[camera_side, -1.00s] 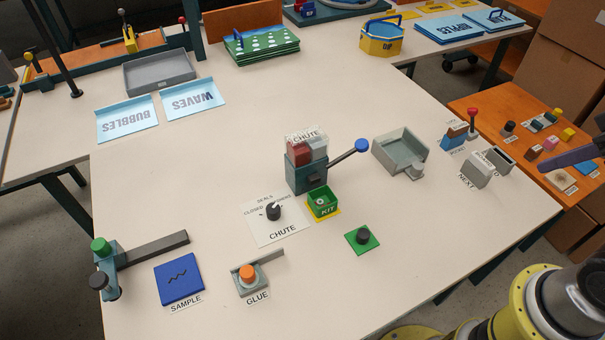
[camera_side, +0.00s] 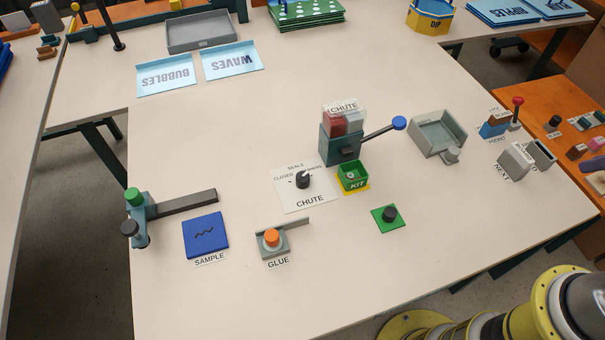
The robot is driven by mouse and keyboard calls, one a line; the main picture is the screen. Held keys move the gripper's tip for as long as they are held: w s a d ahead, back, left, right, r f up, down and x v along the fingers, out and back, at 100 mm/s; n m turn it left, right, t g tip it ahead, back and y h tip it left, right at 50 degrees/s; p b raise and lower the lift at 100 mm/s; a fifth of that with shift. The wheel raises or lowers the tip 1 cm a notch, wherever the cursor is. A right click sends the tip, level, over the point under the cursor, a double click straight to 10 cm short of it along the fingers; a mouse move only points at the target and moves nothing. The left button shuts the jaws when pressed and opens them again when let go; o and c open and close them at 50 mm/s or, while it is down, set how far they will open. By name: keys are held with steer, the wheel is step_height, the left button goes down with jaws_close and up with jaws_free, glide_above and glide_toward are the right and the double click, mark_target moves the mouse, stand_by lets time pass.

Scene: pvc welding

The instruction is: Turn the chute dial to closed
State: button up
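The card has the words CLOSED at the left, SEALS at the top and a third, partly hidden word at the right. A pale pointer mark on the knob seems to point up and to the right, away from CLOSED; it is too small to read exactly. The chute (camera_side: 341,137), a teal box with a clear top holding red and white pieces, stands behind the dial. My gripper is not in view; only part of my yellow and grey arm shows at the lower right.
A green KIT box (camera_side: 353,175) sits close to the right of the dial. A lever with a blue ball (camera_side: 399,123) sticks out from the chute. A GLUE button (camera_side: 272,238), a blue SAMPLE pad (camera_side: 206,236) and a grey tray (camera_side: 438,134) stand around. The table front is clear.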

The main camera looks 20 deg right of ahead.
steer(key=shift+o, duration=1.2)
steer(key=shift+m, duration=0.4)
steer(key=shift+o, duration=1.1)
steer(key=shift+r+m, duration=0.25)
steer(key=shift+m, duration=0.15)
steer(key=shift+o, duration=1.4)
steer(key=w+r+m, duration=0.3)
steer(key=w+r, duration=0.1)
steer(key=r, duration=0.1)
steer(key=shift+a+r+m, duration=0.2)
steer(key=shift+r+m, duration=0.1)
steer(key=shift+r, duration=0.1)
steer(key=w+a+r+m+g+y, duration=0.1)
steer(key=w+a+r+m, duration=0.2)
steer(key=w, duration=0.5)
steer(key=w+a+r+m, duration=0.15)
steer(key=w+a, duration=0.25)
steer(key=w, duration=0.4)
steer(key=g+h, duration=0.1)
steer(key=g, duration=0.4)
glide_above(303, 177)
step_height(303, 177, down, 27)
steer(key=shift+n, duration=0.45)
step_height(303, 177, down, 13)
steer(key=shift+f, duration=0.15)
